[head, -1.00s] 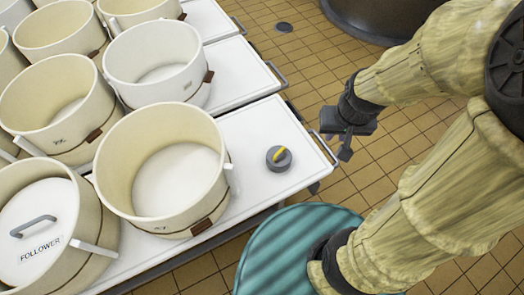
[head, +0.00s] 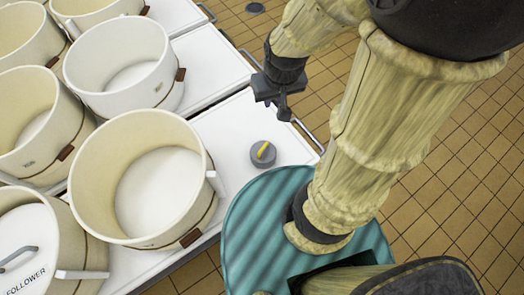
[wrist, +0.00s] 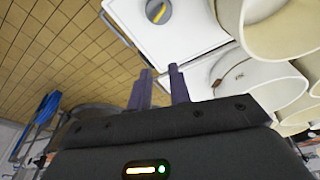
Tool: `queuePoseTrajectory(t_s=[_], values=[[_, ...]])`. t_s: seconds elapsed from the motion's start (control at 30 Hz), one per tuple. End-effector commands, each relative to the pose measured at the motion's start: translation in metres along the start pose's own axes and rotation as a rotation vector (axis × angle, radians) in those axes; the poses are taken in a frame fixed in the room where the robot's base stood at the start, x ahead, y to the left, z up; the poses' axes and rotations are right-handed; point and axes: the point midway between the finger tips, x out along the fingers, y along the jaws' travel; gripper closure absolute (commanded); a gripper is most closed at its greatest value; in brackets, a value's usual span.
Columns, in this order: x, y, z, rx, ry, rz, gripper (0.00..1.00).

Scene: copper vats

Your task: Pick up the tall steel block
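I cannot make out a tall steel block in either view. The only small loose object is a low, round grey piece with a yellow bar on top (head: 263,153), standing on the white tabletop; it also shows at the top of the wrist view (wrist: 158,11). My gripper (head: 284,112) is up and behind this piece in the head view, over the table's right edge and apart from it. In the wrist view my gripper (wrist: 160,69) has its two fingers spread with an empty gap between them.
A large cream vat (head: 85,190) stands just left of the grey piece, with a white vat (head: 75,75) behind it. A lidded vat marked FOLLOWER (head: 30,235) is at front left. The white tabletop (head: 228,125) has free room around the grey piece. Tiled floor (head: 460,150) lies right.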

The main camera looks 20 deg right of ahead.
Motion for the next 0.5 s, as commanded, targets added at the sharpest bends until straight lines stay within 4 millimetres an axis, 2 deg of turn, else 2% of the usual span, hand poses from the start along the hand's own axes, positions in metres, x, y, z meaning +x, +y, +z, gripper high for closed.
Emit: queuePoseTrajectory(t_s=[0.17, 0.27, 0.37, 0.5], values=[[0.006, 0.0, -0.001, 0.013, -0.006, 0.0, 0.8], [0.023, -0.004, -0.003, 0.049, -0.025, 0.001, 0.8], [0.05, -0.006, -0.008, 0.124, -0.061, 0.008, 0.8], [0.098, -0.007, -0.017, 0.275, -0.124, 0.035, 0.8]])
